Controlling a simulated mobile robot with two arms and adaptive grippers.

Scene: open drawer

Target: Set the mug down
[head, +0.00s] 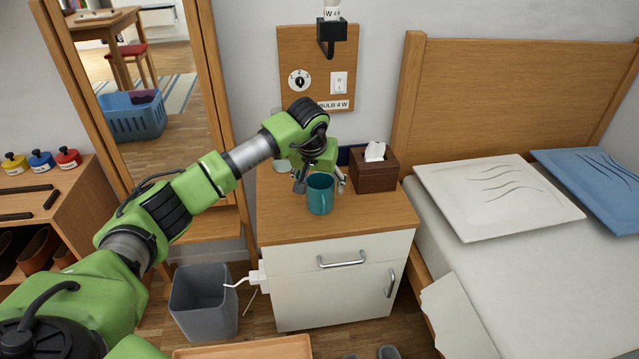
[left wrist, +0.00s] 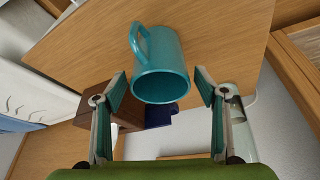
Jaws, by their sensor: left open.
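A teal mug (head: 320,194) stands upright on the wooden top of the nightstand (head: 375,220), near its middle, with its handle toward the front. My left gripper (head: 320,182) is just behind the mug, with a finger out to each side. In the left wrist view the mug (left wrist: 160,66) lies ahead between the spread fingertips of my left gripper (left wrist: 160,86), with gaps on both sides. The gripper is open and holds nothing. The front drawer of the nightstand looks shut. My right gripper is not in view.
A brown tissue box (head: 376,172) stands right of the mug, with a dark blue item (head: 346,154) behind. A pale cup or glass (head: 281,165) stands at the left back. The nightstand's front edge is clear. A bed is at the right, a grey bin (head: 203,300) at the left.

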